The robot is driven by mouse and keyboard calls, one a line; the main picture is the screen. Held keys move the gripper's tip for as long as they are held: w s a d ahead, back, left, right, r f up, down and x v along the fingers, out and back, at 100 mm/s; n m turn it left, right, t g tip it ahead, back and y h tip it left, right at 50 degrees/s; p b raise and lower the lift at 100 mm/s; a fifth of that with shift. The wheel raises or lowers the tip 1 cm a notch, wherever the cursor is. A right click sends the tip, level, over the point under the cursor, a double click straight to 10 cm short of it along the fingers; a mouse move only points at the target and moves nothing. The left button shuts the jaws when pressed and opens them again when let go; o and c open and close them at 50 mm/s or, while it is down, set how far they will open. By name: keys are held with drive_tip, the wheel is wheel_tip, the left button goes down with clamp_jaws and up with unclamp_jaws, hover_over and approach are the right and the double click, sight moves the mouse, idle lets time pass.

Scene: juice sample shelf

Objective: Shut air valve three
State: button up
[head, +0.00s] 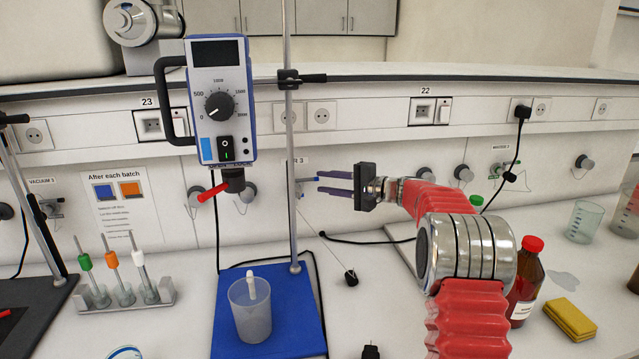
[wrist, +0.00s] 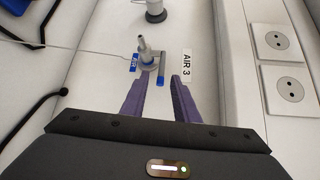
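Air valve three (wrist: 146,54) is a small grey wall tap with blue parts, beside a white label reading AIR 3 (wrist: 186,65) in the wrist view. A short blue piece (wrist: 160,82), apparently its lever, lies between my fingertips, close to the left finger. I cannot tell whether they touch. My gripper (wrist: 164,77) is open, its two purple fingers pointing at the valve. In the head view my gripper (head: 319,181) reaches left along the wall panel. The valve there is small and partly hidden by the stand rod and fingers.
A stirrer unit (head: 221,98) hangs on a metal stand (head: 290,150) just left of my gripper. A beaker (head: 250,310) stands on the blue base below. A brown bottle (head: 526,285) with a red cap and a yellow sponge (head: 570,319) are at the right.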

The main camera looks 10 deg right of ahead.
drive_tip(key=v, duration=1)
drive_tip(key=shift+s+d, duration=0.15)
drive_tip(key=shift+d, duration=0.1)
drive_tip(key=shift+f, duration=0.1)
drive_tip(key=s+f+g+h, duration=0.2)
drive_tip(key=s+f, duration=0.1)
drive_tip(key=f, duration=0.6)
drive_tip(key=s+a+f+n+g+h, duration=0.1)
drive_tip(key=s+a+f+g, duration=0.1)
drive_tip(key=s, duration=0.4)
drive_tip(key=s+a+f+g+h, duration=0.1)
drive_tip(key=s+a+f+g, duration=0.1)
drive_tip(key=s, duration=0.3)
drive_tip(key=s+a+r+n+h, duration=0.2)
drive_tip(key=s+n, duration=0.1)
drive_tip(key=s, duration=0.8)
drive_tip(key=s+a+r+n+h, duration=0.2)
drive_tip(key=s+a+n+h, duration=0.1)
drive_tip(key=s, duration=0.8)
drive_tip(key=s+a+r+n+h, duration=0.2)
drive_tip(key=s+a+n, duration=0.1)
drive_tip(key=s, duration=0.8)
drive_tip(key=shift+h, duration=0.4)
